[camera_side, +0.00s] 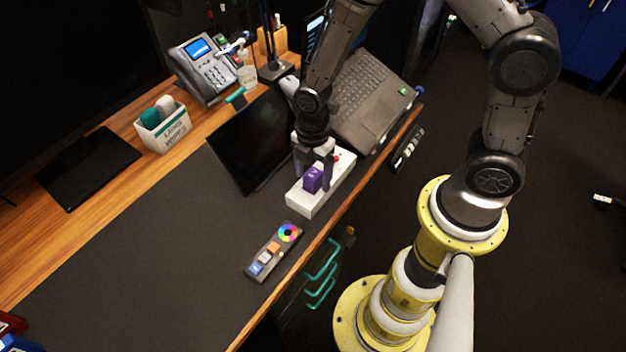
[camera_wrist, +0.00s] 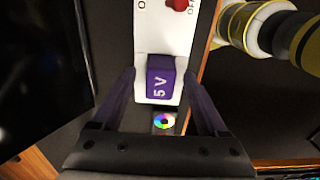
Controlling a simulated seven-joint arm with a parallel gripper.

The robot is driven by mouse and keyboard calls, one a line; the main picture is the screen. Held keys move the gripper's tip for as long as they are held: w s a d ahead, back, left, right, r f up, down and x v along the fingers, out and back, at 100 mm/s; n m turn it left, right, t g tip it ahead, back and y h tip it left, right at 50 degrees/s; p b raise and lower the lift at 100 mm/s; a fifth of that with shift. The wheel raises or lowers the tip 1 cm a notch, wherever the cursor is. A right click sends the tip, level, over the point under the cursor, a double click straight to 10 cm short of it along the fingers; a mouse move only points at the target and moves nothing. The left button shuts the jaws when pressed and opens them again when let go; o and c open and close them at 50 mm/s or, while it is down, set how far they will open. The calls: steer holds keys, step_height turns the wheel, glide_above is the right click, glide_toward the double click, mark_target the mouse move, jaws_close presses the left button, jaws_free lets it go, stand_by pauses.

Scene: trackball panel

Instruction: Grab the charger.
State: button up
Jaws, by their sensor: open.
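The charger (camera_side: 313,178) is a small purple block on a white power strip (camera_side: 302,200) near the desk's front edge. In the wrist view the charger (camera_wrist: 161,77) shows "5 V" on its face and sits on the white strip (camera_wrist: 150,40). My gripper (camera_side: 315,165) is over the charger in the side view. In the wrist view the open fingers of my gripper (camera_wrist: 160,85) are on either side of the charger, with gaps left and right. I cannot tell how far the fingertips are above the strip.
A red switch (camera_wrist: 180,4) is on the strip. A panel with a colour wheel (camera_side: 273,252) lies in front of the strip. A dark screen (camera_side: 255,140) stands close to the left, and a laptop (camera_side: 370,100) is behind. The grey mat (camera_side: 150,240) at left is clear.

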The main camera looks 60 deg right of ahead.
jaws_close()
steer(key=shift+r, duration=0.15)
stand_by(0.4)
